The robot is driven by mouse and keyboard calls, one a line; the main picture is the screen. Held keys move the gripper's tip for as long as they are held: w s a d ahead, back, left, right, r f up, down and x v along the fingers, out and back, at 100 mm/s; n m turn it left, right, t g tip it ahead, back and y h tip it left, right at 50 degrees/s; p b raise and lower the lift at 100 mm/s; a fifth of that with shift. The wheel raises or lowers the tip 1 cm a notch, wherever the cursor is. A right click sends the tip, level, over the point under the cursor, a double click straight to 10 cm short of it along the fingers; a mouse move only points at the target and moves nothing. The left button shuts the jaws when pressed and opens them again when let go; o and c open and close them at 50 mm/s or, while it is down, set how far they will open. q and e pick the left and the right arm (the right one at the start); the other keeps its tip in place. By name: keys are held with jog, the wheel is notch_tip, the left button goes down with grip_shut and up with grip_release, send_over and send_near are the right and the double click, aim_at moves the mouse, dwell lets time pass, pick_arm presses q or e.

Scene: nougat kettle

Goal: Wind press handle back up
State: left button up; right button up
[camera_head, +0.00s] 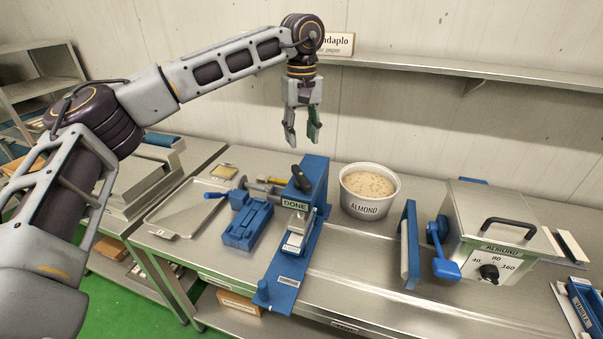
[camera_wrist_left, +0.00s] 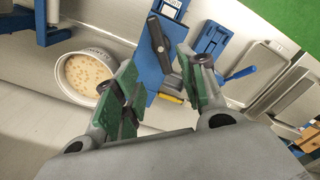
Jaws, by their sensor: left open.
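The blue press (camera_head: 312,190) stands on the steel bench, with a "DONE" label on its front. Its dark handle bar (camera_head: 302,179) sits tilted at the top of the press. In the left wrist view the handle (camera_wrist_left: 158,45) shows beyond the fingers, against the blue press (camera_wrist_left: 172,88). My left gripper (camera_head: 302,138) hangs pointing down above the press, open and empty, with a gap between it and the handle. In the left wrist view its green-padded fingers (camera_wrist_left: 158,80) stand apart with nothing between them. My right gripper is not in view.
A white tub of almonds (camera_head: 368,190) stands right of the press. A steel box with a dial (camera_head: 490,235) is farther right. A blue fixture (camera_head: 245,225) and a metal tray (camera_head: 185,212) lie to the left. A wall shelf (camera_head: 430,65) runs behind.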

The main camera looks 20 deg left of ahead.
aim_at(302, 175)
pick_arm(q)
notch_tip(302, 175, down, 12)
jog(key=shift+f+p, duration=0.25)
jog(key=shift+p, duration=0.9)
grip_shut()
